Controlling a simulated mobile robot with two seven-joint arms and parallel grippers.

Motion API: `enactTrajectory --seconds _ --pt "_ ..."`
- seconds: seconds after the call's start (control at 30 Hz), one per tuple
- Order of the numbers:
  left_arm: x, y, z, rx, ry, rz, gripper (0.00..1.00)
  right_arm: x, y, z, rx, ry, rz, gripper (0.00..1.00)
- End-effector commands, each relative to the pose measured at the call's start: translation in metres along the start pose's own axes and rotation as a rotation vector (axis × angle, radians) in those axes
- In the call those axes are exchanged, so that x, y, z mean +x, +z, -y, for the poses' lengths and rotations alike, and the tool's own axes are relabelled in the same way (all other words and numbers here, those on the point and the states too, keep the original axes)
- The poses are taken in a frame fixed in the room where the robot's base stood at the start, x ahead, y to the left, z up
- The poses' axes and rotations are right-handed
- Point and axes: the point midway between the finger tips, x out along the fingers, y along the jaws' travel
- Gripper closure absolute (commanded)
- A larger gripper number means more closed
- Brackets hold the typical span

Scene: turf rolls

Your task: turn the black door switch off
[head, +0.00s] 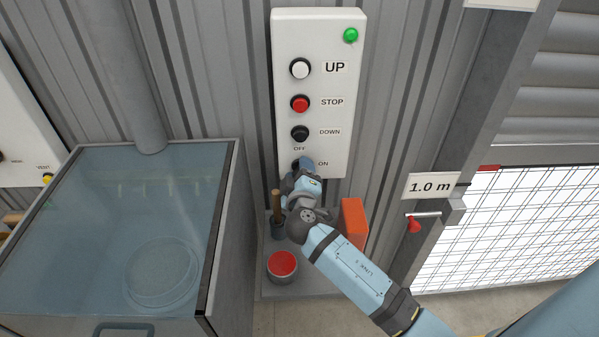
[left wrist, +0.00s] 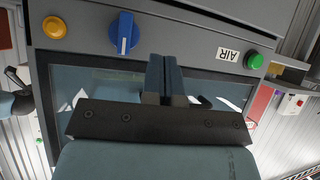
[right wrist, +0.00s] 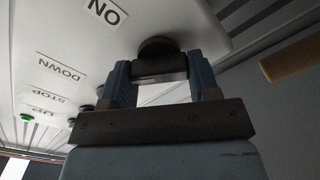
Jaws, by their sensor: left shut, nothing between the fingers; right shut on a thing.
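The black door switch (right wrist: 157,50) is a dark round knob at the bottom of the white control panel (head: 342,150), between the OFF and ON labels. In the head view my right gripper (head: 303,165) covers most of it. In the right wrist view my right gripper (right wrist: 160,78) has its fingers on both sides of the knob's dark grip, shut on it. Which way the knob points is hard to tell. My left gripper (left wrist: 163,78) is shut and empty, in front of a grey box with a blue knob (left wrist: 122,33). It is not in the head view.
Above the switch are the white UP button (head: 300,68), red STOP button (head: 299,103) and black DOWN button (head: 299,133), with a green lamp (head: 350,35). Below stand an orange block (head: 353,222) and a red-topped tin (head: 282,266). A glass-topped cabinet (head: 228,190) is left.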

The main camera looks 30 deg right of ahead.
Motion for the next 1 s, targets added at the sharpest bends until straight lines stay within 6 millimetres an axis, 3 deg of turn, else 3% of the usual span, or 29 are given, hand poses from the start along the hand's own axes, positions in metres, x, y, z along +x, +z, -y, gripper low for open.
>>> enactTrajectory --seconds 0.5,1.0 --pt "-0.007 -0.006 0.004 0.002 -0.009 0.006 1.0 0.0 0.0 0.001 -0.441 0.0 0.001 0.68" --pt "-0.011 -0.011 0.003 0.0 -0.01 0.003 1.0 0.0 0.0 0.002 -0.614 0.0 -0.001 0.68"
